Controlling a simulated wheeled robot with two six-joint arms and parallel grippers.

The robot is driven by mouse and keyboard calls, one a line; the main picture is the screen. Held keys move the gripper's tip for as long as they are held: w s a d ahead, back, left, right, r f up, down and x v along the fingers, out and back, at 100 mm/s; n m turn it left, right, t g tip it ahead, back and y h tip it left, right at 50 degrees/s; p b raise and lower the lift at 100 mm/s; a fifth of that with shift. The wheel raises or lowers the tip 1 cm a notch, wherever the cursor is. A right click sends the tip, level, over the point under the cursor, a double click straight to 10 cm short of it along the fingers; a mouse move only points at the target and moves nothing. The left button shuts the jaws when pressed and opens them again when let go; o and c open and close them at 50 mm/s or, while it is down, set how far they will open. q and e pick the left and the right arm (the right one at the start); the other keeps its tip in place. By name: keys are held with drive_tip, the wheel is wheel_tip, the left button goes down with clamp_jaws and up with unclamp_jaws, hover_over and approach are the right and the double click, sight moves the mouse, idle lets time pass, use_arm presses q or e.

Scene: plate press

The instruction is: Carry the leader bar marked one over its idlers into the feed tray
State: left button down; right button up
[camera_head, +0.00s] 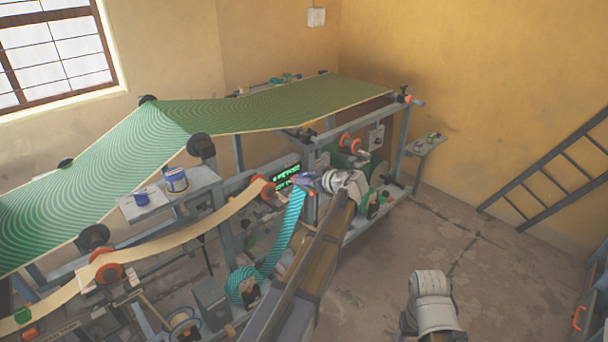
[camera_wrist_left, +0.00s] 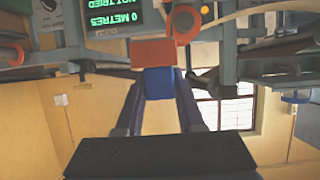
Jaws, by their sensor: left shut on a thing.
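My left gripper (camera_head: 307,183) reaches in from the lower middle to the machine's front and is shut on the leader bar. In the left wrist view its fingertips (camera_wrist_left: 160,98) close on a blue piece of the bar (camera_wrist_left: 159,83), with an orange-red block (camera_wrist_left: 153,52) just beyond. No number on it is readable. A teal striped web (camera_head: 285,235) hangs from the held bar down to a teal roll (camera_head: 243,284). An orange-flanged idler (camera_head: 262,188) is left of the gripper, and another (camera_head: 349,143) is behind it. I cannot make out the feed tray. My right gripper is out of frame.
A cream web (camera_head: 190,232) runs over orange idlers (camera_head: 107,266) at left. A wide green web (camera_head: 170,130) spans above. A green-lit display (camera_head: 286,175) is beside the gripper; its text shows inverted in the wrist view (camera_wrist_left: 110,15). Open floor (camera_head: 480,270) lies right.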

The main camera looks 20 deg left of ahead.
use_arm(q)
drive_tip(key=s+a, duration=0.3)
drive_tip(key=s, duration=0.4)
drive_tip(key=s+a, duration=0.3)
drive_tip(key=s, duration=0.4)
drive_tip(key=shift+s, duration=0.3)
